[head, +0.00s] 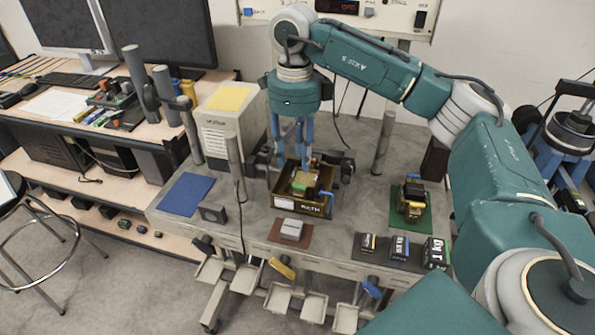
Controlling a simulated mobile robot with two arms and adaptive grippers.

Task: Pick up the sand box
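An open brown box (287,204) with a dark, lettered front stands near the middle of the grey table. A small sand-coloured block (303,181) with a green part beside it shows inside; this looks like the sand box, though its shape is partly hidden. My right gripper (304,166) points straight down from above, its blue fingers over the box's back part. Whether the fingers touch anything, and how far apart their tips are, is unclear at this size. My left gripper is not in view.
A blue mat (183,196) lies bare at the left. A grey block (291,229) sits on a brown mat in front. A yellow-and-black object (411,197) stands on a green mat (425,207). Black weights (436,252) line the right front. Metal posts (384,142) rise from the table.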

